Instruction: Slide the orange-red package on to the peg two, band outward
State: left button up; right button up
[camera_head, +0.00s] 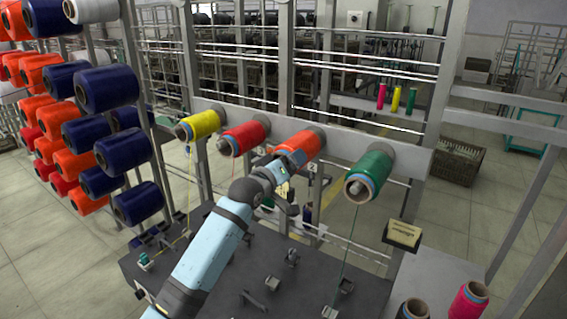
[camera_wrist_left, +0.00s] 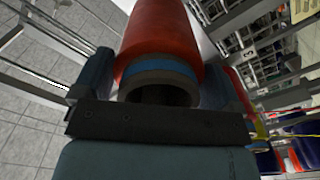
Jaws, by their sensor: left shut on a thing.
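The orange-red package (camera_head: 302,146) is at the grey rail (camera_head: 340,148), third from the left in the head view. Its far end is close to a grey round holder there; I cannot tell how far it sits on a peg. In the left wrist view the orange-red package (camera_wrist_left: 162,38) has its blue band (camera_wrist_left: 160,72) and open core end toward my wrist. My left gripper (camera_head: 284,166) is shut on this near end, one finger on each side. The peg under the package is hidden, and I cannot read its number. My right gripper is not in view.
On the rail, a yellow package (camera_head: 202,124) and a red package (camera_head: 248,135) are to the left, and a green package (camera_head: 371,172) to the right. A dark machine table (camera_head: 235,290) lies below. A rack of navy and orange packages (camera_head: 108,88) stands at left.

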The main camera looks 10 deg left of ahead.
pick_arm(q)
jog(key=shift+d+f, duration=0.1)
jog(key=o, duration=1)
jog(key=shift+f, duration=0.15)
